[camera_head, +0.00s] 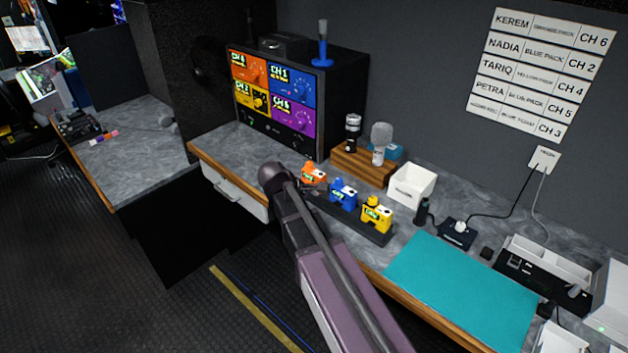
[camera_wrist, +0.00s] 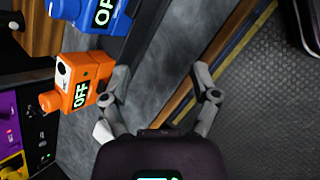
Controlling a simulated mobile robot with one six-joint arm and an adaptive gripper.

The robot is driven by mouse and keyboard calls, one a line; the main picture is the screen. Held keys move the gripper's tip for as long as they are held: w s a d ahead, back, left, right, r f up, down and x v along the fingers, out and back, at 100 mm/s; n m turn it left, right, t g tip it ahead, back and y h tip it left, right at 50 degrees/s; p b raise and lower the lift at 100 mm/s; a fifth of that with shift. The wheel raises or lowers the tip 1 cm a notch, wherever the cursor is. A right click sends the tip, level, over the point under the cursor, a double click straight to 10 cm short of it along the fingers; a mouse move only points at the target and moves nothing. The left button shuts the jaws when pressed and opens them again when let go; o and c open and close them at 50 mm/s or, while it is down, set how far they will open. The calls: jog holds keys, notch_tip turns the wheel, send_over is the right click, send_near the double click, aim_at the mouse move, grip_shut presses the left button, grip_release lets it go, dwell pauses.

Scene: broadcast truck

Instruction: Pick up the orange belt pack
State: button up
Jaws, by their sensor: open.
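The orange belt pack (camera_head: 314,174) stands at the left end of a row on the desk, beside a blue pack (camera_head: 344,193) and a yellow pack (camera_head: 376,214). In the wrist view the orange belt pack (camera_wrist: 80,82) shows a display reading OFF. My gripper (camera_wrist: 161,78) is open and empty, over the grey desk surface near its wooden front edge. The orange pack lies just left of the left finger, outside the jaws; whether they touch is unclear. The blue pack (camera_wrist: 95,14) is at the top left. In the head view my arm hides the gripper.
The packs sit along a dark strip (camera_head: 352,222). Behind them are a wooden block (camera_head: 360,166) with microphones and a white box (camera_head: 411,186). A monitor (camera_head: 275,95) stands to the left. A teal mat (camera_head: 463,284) covers the desk to the right.

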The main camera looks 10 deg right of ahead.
jog(key=w+a+r+n+t+h, duration=0.4)
jog(key=w+a+r+n, duration=0.4)
jog(key=w+a+n, duration=0.1)
jog(key=shift+w+a+r+n+h+p, duration=0.15)
jog(key=shift+w+r+n+h+p, duration=0.2)
jog(key=shift+w+n, duration=0.4)
jog(key=shift+f, duration=0.2)
jog(key=shift+b+x, duration=1.65)
jog(key=shift+x, duration=2.65)
